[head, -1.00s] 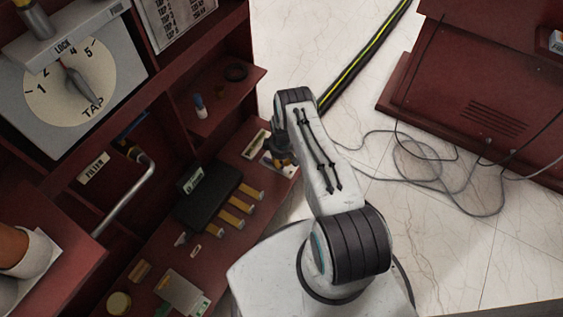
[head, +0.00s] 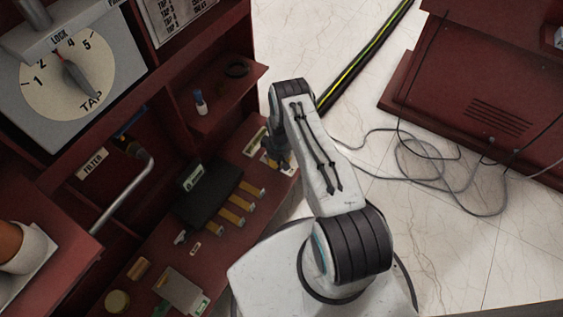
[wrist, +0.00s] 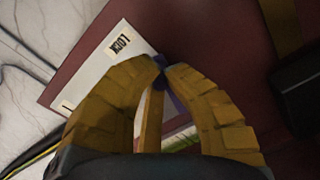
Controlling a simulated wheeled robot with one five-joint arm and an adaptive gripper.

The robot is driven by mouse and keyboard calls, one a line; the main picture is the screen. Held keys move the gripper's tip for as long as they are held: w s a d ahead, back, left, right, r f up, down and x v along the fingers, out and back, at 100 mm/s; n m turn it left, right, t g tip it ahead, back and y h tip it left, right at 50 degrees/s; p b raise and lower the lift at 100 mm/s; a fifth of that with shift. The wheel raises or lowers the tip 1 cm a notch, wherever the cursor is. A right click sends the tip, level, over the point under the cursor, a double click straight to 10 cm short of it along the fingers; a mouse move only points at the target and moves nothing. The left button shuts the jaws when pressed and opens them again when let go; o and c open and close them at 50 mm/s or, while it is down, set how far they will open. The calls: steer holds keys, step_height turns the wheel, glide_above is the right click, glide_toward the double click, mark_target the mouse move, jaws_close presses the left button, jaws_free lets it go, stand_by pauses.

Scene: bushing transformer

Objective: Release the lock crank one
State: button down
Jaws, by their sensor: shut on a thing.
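My gripper (wrist: 161,64) has yellow padded fingers, and their tips meet in the wrist view. The lock crank (wrist: 152,122) shows only as a narrow yellow bar between the fingers, with a dark blue-purple piece at the tips; the fingers hide most of it. My gripper is shut on it. Beside it lies a white plate (wrist: 88,88) marked LOCK and 1. In the head view my gripper (head: 276,160) is over the far right end of the red shelf, where the crank itself cannot be made out.
A black box (head: 207,196) with several yellow tabs stands on the red shelf left of my gripper. A TAP dial (head: 62,85) and a bent grey pipe (head: 128,192) are farther left. Cables (head: 420,165) lie on the pale floor to the right.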

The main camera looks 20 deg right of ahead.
steer(key=a+m, duration=0.1)
steer(key=a+m+b, duration=0.1)
steer(key=shift+s+f+m, duration=0.2)
steer(key=shift+m, duration=0.2)
steer(key=a+m+b, duration=0.1)
steer(key=m+b, duration=0.1)
steer(key=shift+a+m, duration=0.3)
steer(key=shift+a, duration=0.05)
steer(key=shift+w+a+r+m+b, duration=0.1)
steer(key=shift+w+a+m+b, duration=0.15)
steer(key=shift+a+m+b, duration=0.55)
steer(key=shift+w+a+m+b, duration=0.25)
steer(key=shift+a+m+b, duration=0.15)
steer(key=shift+m, duration=0.8)
steer(key=shift+w, duration=0.1)
steer(key=c, duration=1.3)
jaws_free()
steer(key=shift+r, duration=0.1)
step_height(320, 180, up, 12)
steer(key=shift+f, duration=0.1)
